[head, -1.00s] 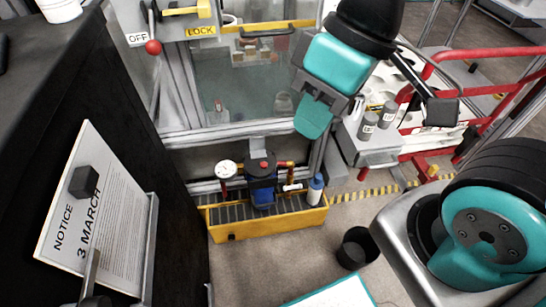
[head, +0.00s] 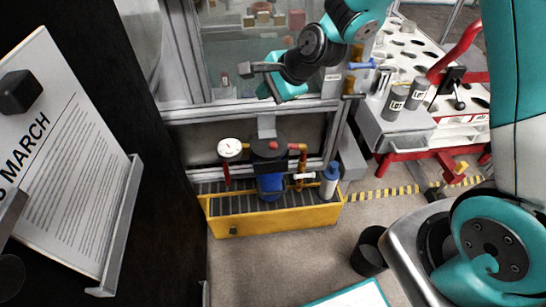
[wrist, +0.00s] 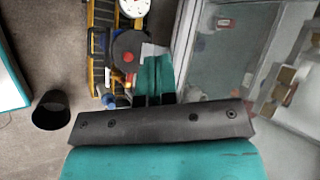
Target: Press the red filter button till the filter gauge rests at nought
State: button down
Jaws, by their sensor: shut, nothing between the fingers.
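The filter unit (head: 268,152) has a dark round top and a blue bowl, and stands in the yellow tray. The red filter button (head: 273,146) is on its top; it also shows in the wrist view (wrist: 129,57). The white round filter gauge (head: 230,149) is left of it; in the wrist view it (wrist: 134,6) is cut by the top edge. Its reading is too small to tell. My gripper (head: 268,90) is shut and empty, above the filter and apart from the button. In the wrist view its teal fingertips (wrist: 154,60) appear just right of the button.
The yellow tray (head: 275,219) also holds a blue-white bottle (head: 330,180) and pipework (head: 299,165). A glazed metal frame (head: 240,112) stands behind. A notice board (head: 70,170) is at the left. A black bin (head: 370,248) is on the floor. A rack with grey canisters (head: 393,103) is right.

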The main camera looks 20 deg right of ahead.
jog(key=w+d+f+m+t+b, duration=0.1)
jog(key=w+f+m, duration=0.1)
jog(key=f, duration=0.4)
jog(key=w+d+f+m+t+b, duration=0.1)
jog(key=w+d+f+m+b, duration=0.1)
jog(key=w+f+m, duration=0.1)
notch_tip(320, 180, down, 3)
jog(key=shift+w+d+r+m+h, duration=0.2)
jog(key=shift+m+h, duration=0.2)
jog(key=shift+m, duration=0.4)
jog(key=shift+s+f, duration=0.1)
jog(key=shift+f, duration=0.05)
jog(key=b, duration=0.7)
send_over(273, 146)
notch_tip(273, 146, down, 7)
jog(key=shift+r, duration=0.1)
jog(key=shift+f+b, duration=0.35)
jog(key=shift+f, duration=0.55)
jog(key=shift+f, duration=0.1)
jog(key=shift+f, duration=0.3)
jog(key=shift+f+b, duration=0.3)
jog(key=shift+f, duration=0.25)
jog(key=shift+r, duration=0.1)
dwell(0.3)
jog(key=shift+r+p, duration=0.85)
jog(key=shift+p, duration=0.1)
